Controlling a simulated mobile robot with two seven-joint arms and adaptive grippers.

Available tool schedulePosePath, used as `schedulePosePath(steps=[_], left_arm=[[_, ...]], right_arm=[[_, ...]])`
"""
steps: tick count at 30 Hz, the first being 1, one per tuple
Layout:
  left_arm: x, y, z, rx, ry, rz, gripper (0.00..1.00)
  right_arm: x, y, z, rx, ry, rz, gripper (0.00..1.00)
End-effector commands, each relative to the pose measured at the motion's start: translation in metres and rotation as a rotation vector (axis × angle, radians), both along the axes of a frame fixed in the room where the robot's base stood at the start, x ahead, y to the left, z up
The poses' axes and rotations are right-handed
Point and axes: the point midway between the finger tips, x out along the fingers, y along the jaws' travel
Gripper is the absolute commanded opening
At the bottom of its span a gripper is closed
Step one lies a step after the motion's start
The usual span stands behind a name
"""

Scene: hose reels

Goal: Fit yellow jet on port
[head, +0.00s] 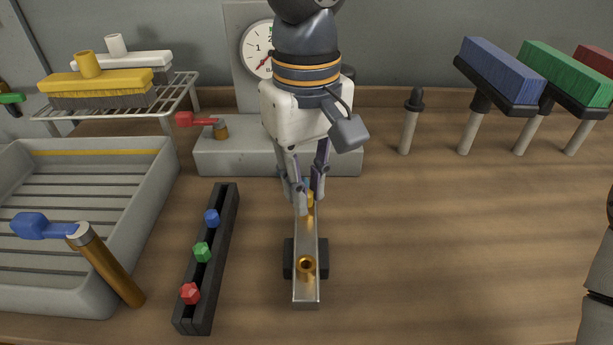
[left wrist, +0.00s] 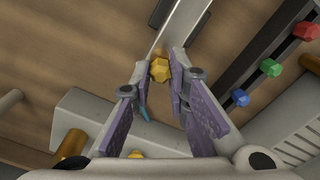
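My left gripper (head: 308,203) points down over the far end of a metal bar (head: 306,290). Its fingers are closed around the yellow jet (left wrist: 160,69), a small faceted piece between the fingertips in the left wrist view. In the head view the jet (head: 310,199) is partly hidden by the fingers. A brass ring-shaped port (head: 306,264) is open on the near part of the bar. Whether the jet touches the bar's far end I cannot tell. My right gripper is out of view; only part of that arm shows at the right edge.
A dark rack (head: 196,315) left of the bar holds blue, green and red jets. A grey block (head: 230,155) with a red-handled tap stands behind. A grey tray (head: 80,200) is at left. Brushes stand at back right; the table right of the bar is clear.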

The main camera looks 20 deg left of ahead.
Motion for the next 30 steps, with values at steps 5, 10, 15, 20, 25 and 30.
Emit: schedulePosePath(steps=[5,10,15,20,25,30], left_arm=[[0.0,0.0,0.0,0.0,0.0,0.0,0.39],[0.0,0.0,0.0,0.0,0.0,0.0,0.39],[0.001,0.0,0.016,-0.001,-0.005,0.001,0.39],[0.001,0.0,0.06,-0.002,-0.008,0.001,0.39],[0.001,0.0,0.1,-0.001,-0.005,0.001,0.39],[0.0,0.0,0.119,-0.001,-0.001,0.0,0.39]], right_arm=[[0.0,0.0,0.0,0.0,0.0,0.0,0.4],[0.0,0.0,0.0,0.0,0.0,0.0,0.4],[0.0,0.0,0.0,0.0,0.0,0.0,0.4],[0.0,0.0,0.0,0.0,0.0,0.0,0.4],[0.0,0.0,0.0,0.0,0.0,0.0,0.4],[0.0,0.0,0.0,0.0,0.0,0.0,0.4]])
